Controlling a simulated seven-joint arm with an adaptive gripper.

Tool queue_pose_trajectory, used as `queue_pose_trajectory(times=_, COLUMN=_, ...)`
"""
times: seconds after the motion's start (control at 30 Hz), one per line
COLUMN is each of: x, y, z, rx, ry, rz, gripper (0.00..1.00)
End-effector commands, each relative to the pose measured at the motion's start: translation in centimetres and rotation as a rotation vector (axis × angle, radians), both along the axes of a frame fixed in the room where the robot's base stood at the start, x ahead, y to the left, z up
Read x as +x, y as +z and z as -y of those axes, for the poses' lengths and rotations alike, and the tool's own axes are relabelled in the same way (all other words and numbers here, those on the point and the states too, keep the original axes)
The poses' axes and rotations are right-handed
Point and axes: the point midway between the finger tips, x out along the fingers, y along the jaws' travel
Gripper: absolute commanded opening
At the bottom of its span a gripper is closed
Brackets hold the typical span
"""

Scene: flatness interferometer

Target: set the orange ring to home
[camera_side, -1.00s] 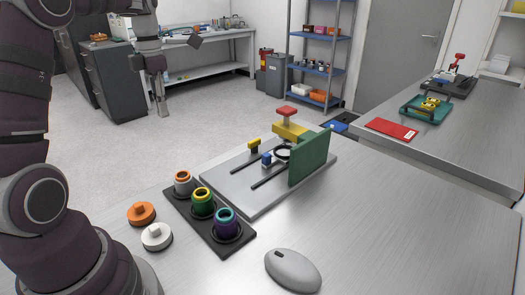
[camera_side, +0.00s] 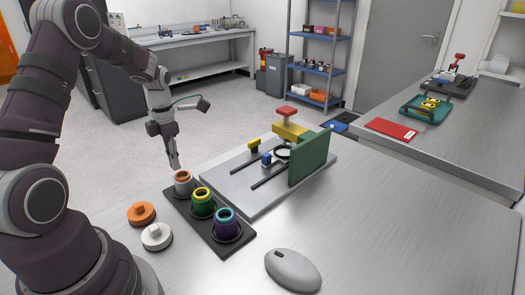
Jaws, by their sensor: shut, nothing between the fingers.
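The orange ring (camera_side: 183,175) sits around the top of a grey cylinder (camera_side: 183,188), the rear one of three in a row on a black base plate (camera_side: 177,210). My gripper (camera_side: 175,165) is shut and empty, pointing down. Its tips are right by the far side of the orange ring in this view; I cannot tell whether they touch it. No home mark on the ring can be made out at this size.
A green cylinder with a yellow ring (camera_side: 202,200) and a purple one with a teal ring (camera_side: 225,222) stand nearby. An orange cap (camera_side: 141,212) and a white cap (camera_side: 156,236) lie left. A grey plate (camera_side: 235,195) carries a green upright panel (camera_side: 309,158). A mouse (camera_side: 292,270) lies in front.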

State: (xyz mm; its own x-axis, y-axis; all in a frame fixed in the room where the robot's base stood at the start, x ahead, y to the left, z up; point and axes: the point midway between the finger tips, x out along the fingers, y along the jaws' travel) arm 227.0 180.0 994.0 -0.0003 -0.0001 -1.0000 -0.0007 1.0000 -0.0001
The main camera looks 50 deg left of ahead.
Motion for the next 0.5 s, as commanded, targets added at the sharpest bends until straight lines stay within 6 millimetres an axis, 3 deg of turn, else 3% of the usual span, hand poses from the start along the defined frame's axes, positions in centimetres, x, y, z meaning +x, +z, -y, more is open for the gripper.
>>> queue_pose_trajectory(times=0.13, x=-0.01, y=-1.07, z=0.04, rx=-0.002, ry=-0.001, rz=-0.001, gripper=0.0)
queue_pose_trajectory(times=0.5, x=0.0, y=-1.33, z=0.0, rx=0.0, ry=-0.001, rz=0.0, gripper=0.0)
